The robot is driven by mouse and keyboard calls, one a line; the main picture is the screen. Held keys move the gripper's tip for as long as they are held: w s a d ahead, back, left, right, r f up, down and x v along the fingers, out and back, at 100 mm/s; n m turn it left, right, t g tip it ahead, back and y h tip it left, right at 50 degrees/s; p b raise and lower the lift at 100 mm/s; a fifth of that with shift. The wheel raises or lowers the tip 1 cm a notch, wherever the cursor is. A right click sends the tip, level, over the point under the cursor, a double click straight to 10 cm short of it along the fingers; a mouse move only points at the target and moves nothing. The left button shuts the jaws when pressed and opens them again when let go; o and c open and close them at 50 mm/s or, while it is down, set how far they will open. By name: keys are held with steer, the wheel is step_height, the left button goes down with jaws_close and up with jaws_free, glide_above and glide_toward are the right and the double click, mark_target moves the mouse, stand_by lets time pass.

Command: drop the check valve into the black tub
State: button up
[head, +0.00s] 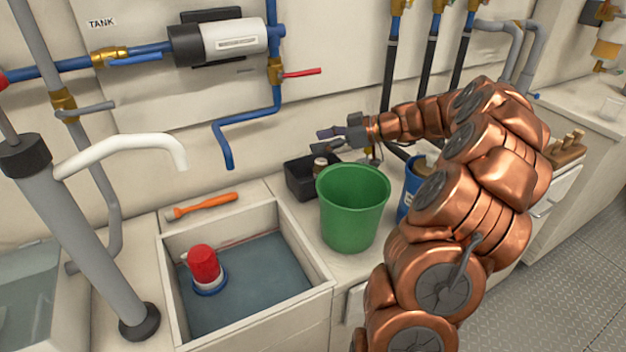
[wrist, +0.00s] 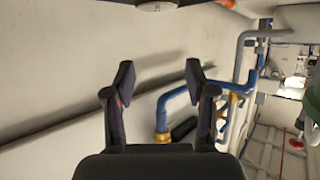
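The black tub (head: 298,178) stands on the counter against the back wall, partly hidden by the green bucket. A small brown fitting with a pale top (head: 320,164) shows at the tub's right side. It may be the check valve, and it looks to be inside the tub, but it is too small to be sure. My gripper (head: 328,138) is above and slightly behind the tub, pointing left along the wall. In the wrist view my gripper (wrist: 160,82) has its two fingers wide apart with nothing between them.
The green bucket (head: 352,208) stands in front of the tub, with a blue container (head: 409,188) to its right. A sink (head: 245,290) holding a red-topped pump (head: 205,265) is at front left. An orange-handled tool (head: 203,205) lies on its back ledge. A blue pipe (head: 224,140) hangs left of my gripper.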

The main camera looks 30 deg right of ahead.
steer(key=shift+o, duration=0.6)
steer(key=shift+d, duration=0.1)
steer(key=v, duration=1.2)
steer(key=shift+r, duration=0.2)
